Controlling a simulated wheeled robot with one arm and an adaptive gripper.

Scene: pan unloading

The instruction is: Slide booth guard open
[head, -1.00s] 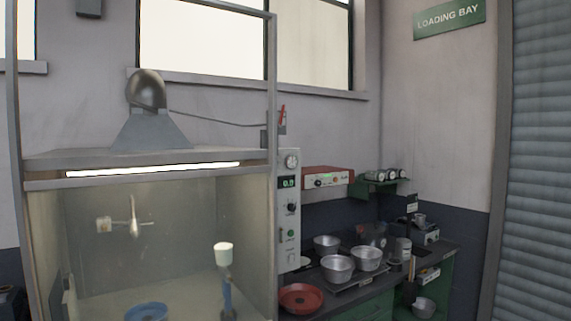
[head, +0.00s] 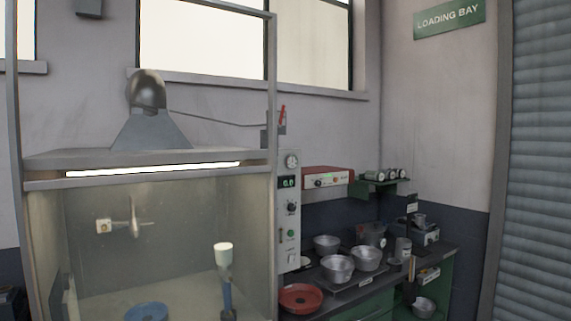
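The booth (head: 90,158) stands at the left, with a lit strip under its roof edge and tall metal posts rising above it. Its front looks covered by a hazy see-through guard (head: 180,260), with a grey bar across the top. The guard's lower edge and any handle are out of frame. Behind it I see a small fan (head: 133,222), a blue pan (head: 147,312) and a blue stand with a white cup (head: 224,255). My gripper is not in view.
A control panel (head: 289,235) with dial, readout and buttons is beside the booth. To the right, a dark bench (head: 345,300) holds a red pan (head: 300,298) and several metal pots. A roller shutter (head: 540,170) is at far right.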

